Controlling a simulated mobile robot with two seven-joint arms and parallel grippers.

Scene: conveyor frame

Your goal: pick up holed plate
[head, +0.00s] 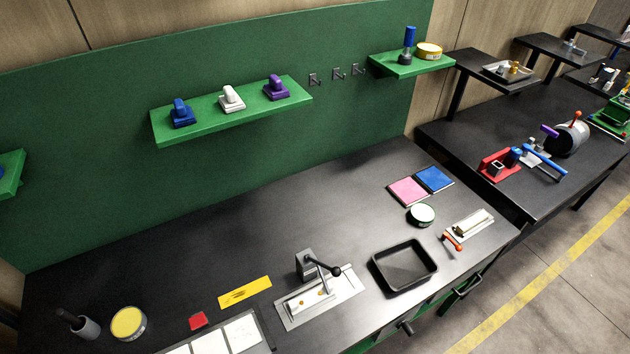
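No part is clearly marked as the holed plate. A flat yellow plate (245,292) with a small dark slot-like mark lies on the black workbench (180,255), left of a lever device. The lever device (306,265) has a black-knobbed handle and stands on a pale metal plate (340,291) with small orange-brown spots; I cannot tell if these are holes. Neither of my grippers shows in the head view.
A black tray (377,274) sits right of the lever device. A red piece (198,321), white panels (243,331) and a yellow-topped tin (128,322) lie along the front left. A clamp with an orange handle (452,242) is at right. The bench's back middle is clear.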

